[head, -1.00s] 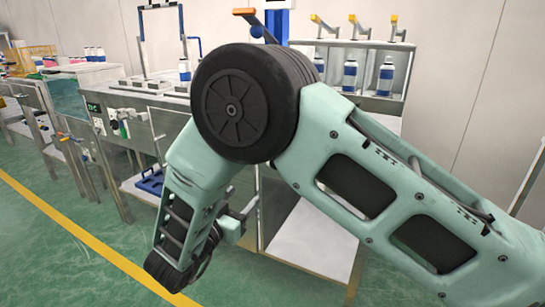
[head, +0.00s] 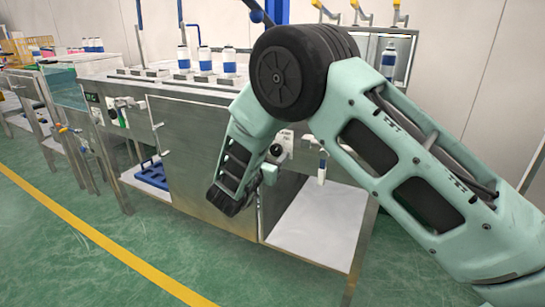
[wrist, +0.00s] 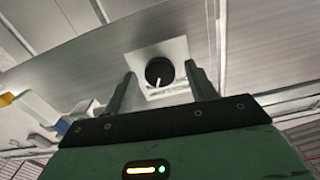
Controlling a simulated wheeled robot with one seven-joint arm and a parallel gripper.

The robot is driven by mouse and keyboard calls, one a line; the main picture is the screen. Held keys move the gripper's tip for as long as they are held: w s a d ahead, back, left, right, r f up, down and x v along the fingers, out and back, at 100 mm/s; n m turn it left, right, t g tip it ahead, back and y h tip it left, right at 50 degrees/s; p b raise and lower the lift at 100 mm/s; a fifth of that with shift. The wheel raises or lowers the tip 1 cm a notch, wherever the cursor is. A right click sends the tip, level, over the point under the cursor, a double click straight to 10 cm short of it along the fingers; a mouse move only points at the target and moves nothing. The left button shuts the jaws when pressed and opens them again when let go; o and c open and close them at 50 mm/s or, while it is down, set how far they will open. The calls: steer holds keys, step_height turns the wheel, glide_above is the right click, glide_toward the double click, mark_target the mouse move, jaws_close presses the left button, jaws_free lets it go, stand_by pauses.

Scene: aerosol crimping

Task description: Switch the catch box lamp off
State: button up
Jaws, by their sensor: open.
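In the wrist view a round black knob (wrist: 159,72) with a white pointer mark sits on a pale square plate (wrist: 176,50) on a grey metal panel. The pointer mark points down in that picture, slightly to the left. My gripper (wrist: 160,78) is open, with one finger on each side of the knob in the picture. Contact cannot be seen. In the head view a dark round part (head: 276,150) shows on the bench front just beyond my wrist; the gripper's fingers are mostly hidden there. I cannot make out a lamp or its state.
The metal bench (head: 190,160) carries several blue-and-white cans. A blue tray (head: 150,172) lies on a lower shelf at left. Green floor in front is free.

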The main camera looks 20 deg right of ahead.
steer(key=shift+w+d, duration=0.15)
steer(key=shift+d, duration=0.1)
steer(key=c, duration=1)
steer(key=shift+o, duration=0.2)
